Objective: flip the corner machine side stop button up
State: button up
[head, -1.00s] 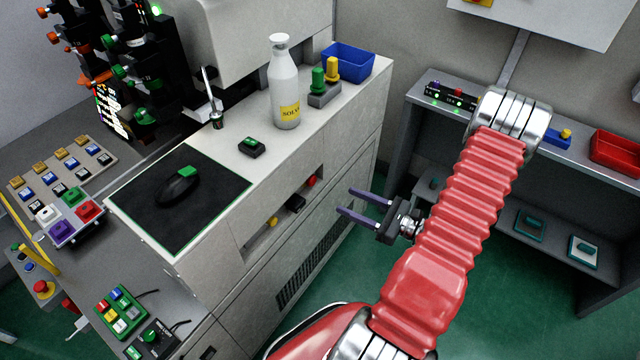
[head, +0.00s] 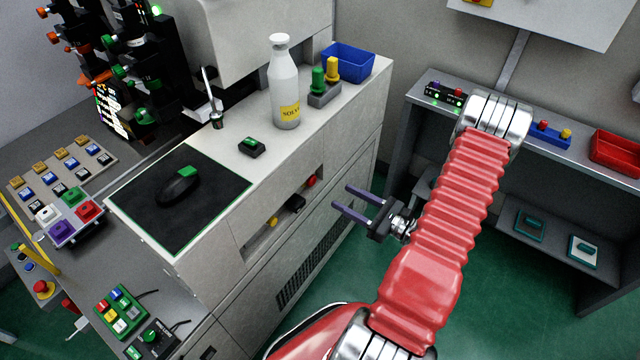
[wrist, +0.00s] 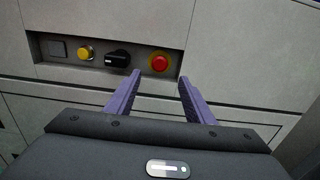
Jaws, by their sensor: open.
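The red stop button (head: 311,180) sits at the right end of a recessed panel in the side of the light grey machine (head: 352,135). In the wrist view the red button (wrist: 160,63) is round, with a yellowish ring around it, beyond and between my fingertips. My gripper (head: 342,197) is open and empty, its purple fingers pointing at the machine side, apart from it. In the wrist view my gripper (wrist: 160,76) shows both fingers apart, the left fingertip just below and left of the red button. Whether the button can tilt does not show.
Left of the button in the recess are a black rotary knob (wrist: 118,59), a yellow button (wrist: 86,53) and a dark square (wrist: 57,48). A solvent bottle (head: 285,85) and blue bin (head: 348,62) stand on the machine top. A grey shelf (head: 480,105) stands at right.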

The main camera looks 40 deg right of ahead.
aim_at(314, 181)
jog(key=x, duration=1)
jog(key=shift+w+a, duration=0.1)
jog(key=shift+c, duration=0.3)
grip_shut()
